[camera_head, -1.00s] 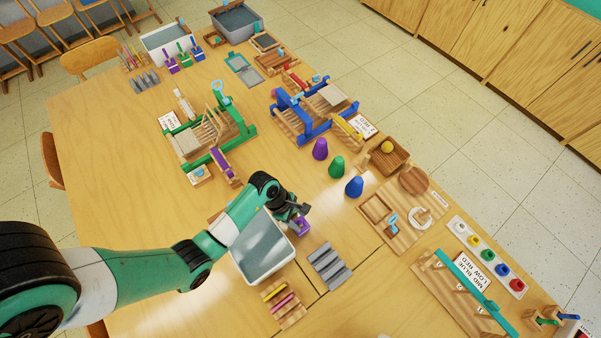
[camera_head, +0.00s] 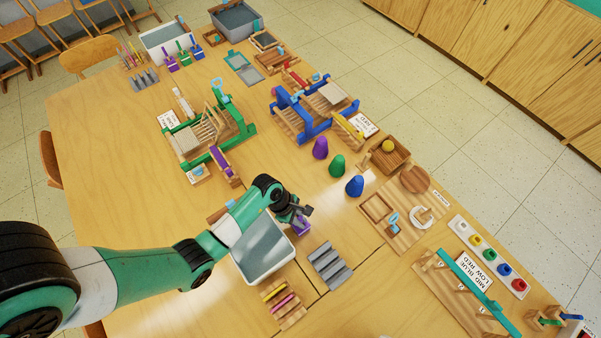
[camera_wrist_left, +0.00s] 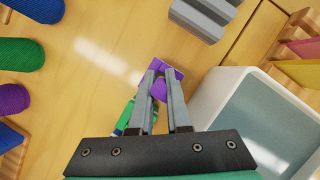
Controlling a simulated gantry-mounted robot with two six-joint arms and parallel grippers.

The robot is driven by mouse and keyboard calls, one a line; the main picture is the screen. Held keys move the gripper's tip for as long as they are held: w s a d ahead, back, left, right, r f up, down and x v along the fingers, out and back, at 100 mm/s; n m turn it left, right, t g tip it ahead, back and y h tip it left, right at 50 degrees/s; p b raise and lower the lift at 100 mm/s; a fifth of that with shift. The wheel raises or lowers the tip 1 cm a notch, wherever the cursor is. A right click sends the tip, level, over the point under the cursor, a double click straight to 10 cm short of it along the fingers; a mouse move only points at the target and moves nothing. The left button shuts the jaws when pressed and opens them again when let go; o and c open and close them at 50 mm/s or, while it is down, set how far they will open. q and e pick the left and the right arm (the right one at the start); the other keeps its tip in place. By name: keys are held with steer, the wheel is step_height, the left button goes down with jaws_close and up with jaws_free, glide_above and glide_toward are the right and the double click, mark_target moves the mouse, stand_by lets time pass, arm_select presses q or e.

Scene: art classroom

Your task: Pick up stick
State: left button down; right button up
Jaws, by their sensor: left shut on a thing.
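My left gripper (camera_head: 303,213) is shut on a small purple piece (camera_wrist_left: 159,88), which shows between its fingertips in the left wrist view. The purple piece also shows under the gripper in the head view (camera_head: 302,228), beside the white tub. I cannot tell whether it rests on the table, and its full shape is hidden by the fingers. A green part (camera_wrist_left: 124,119) shows just left of the fingers. A yellow stick (camera_head: 274,290) and a pink stick (camera_head: 283,302) lie in a small wooden rack (camera_head: 292,316) at the near edge. My right gripper is not in view.
A white tub (camera_head: 262,279) stands right beside the gripper, with a grey ridged block (camera_head: 329,266) to its right. Purple, green (camera_head: 337,166) and blue cones stand farther back. A green wooden frame (camera_head: 240,125) stands behind. The table's middle is mostly clear.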

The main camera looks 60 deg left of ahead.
arm_select(q)
step_height(320, 180, up, 9)
steer(key=p, duration=0.3)
steer(key=shift+w+p, duration=0.1)
steer(key=shift+p, duration=0.3)
steer(key=shift+r, duration=0.5)
